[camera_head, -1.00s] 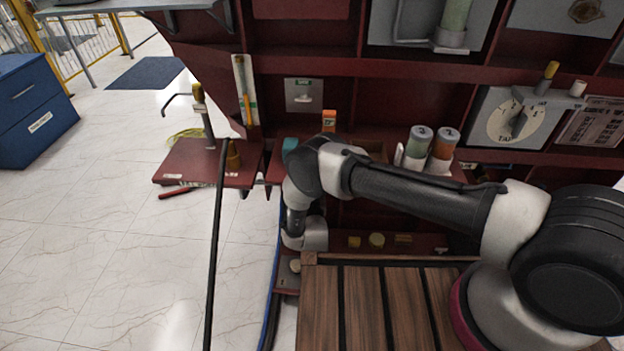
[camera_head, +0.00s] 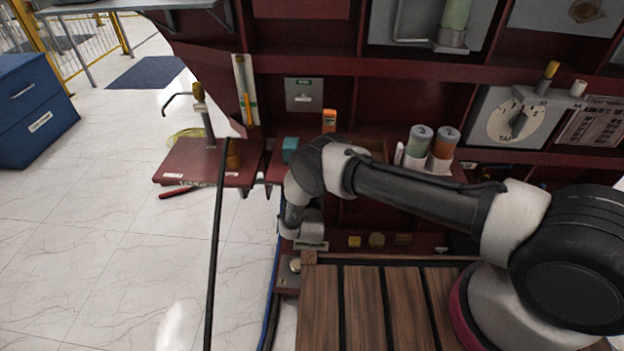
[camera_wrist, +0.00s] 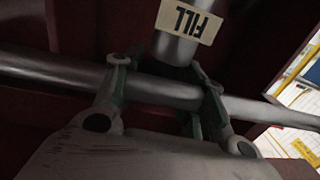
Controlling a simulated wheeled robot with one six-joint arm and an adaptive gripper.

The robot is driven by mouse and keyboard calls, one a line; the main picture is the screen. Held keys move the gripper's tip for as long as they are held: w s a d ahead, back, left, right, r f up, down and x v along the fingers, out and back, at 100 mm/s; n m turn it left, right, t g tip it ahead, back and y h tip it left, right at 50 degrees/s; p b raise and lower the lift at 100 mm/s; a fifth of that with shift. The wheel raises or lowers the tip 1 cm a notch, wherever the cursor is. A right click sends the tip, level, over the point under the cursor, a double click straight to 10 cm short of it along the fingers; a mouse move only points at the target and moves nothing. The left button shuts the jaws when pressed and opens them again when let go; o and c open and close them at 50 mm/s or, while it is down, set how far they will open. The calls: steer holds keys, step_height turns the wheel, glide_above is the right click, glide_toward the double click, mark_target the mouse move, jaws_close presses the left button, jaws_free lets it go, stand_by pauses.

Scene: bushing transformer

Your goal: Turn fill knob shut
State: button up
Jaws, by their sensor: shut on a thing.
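In the wrist view, a pale tag reading FILL (camera_wrist: 190,22), upside down, sits on a grey round stem. A long grey bar (camera_wrist: 45,75) crosses the view below the tag, and the stem meets it from above. My gripper (camera_wrist: 163,85) is shut on this fill knob, with one finger on each side of the stem's foot, at the bar. The exact contact points are dark and hard to see. In the head view my wrist hangs low at the left end of the wooden slats, and the knob cannot be made out there.
Wooden slats (camera_head: 365,310) lie beneath my arm. A dark red shelf (camera_head: 200,165) with a handle post stands at left. Two cans (camera_head: 418,145) and a dial panel (camera_head: 510,118) are at right.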

steer(key=m+h, duration=0.2)
steer(key=h, duration=0.1)
steer(key=m+h, duration=0.2)
steer(key=h, duration=0.1)
steer(key=shift+g, duration=0.4)
steer(key=o, duration=1)
steer(key=v, duration=1.2)
